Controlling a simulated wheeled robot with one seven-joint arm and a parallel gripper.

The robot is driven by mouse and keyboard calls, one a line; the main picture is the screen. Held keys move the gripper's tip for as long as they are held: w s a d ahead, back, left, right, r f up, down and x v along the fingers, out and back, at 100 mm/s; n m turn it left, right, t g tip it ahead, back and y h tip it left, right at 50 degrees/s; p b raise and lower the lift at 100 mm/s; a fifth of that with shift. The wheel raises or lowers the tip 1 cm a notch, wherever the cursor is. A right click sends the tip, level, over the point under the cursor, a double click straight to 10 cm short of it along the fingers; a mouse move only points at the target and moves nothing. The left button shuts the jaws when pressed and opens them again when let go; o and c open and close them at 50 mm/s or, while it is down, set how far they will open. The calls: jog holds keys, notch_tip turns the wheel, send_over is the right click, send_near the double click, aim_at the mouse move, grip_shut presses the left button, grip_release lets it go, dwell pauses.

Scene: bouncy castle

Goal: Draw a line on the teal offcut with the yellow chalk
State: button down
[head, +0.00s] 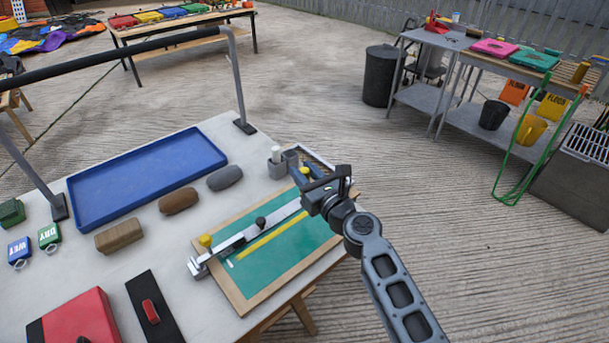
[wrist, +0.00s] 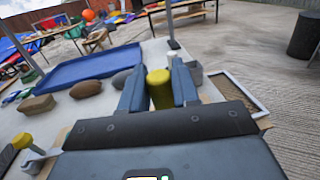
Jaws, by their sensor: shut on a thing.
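The teal offcut (head: 287,262) lies in a wooden frame (head: 240,299) on the pale table. A metal straightedge (head: 237,242) with a dark knob and a yellow end knob lies across it. A yellow line (head: 272,236) runs along the straightedge's near side, with a small white mark near its left end. My gripper (head: 305,174) is at the far right end of the offcut, shut on the yellow chalk (wrist: 160,90), which stands between the blue fingers in the wrist view. The chalk's lower tip is hidden, so I cannot tell whether it touches anything.
A grey holder (head: 275,166) with a white stick stands close by my gripper. A blue tray (head: 147,176), brown and grey rounded blocks and a red case (head: 82,318) lie to the left. A metal rail arches over the table. Open paving lies to the right.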

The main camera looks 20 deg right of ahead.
jog(key=shift+r+p, duration=0.7)
jog(key=shift+r, duration=0.45)
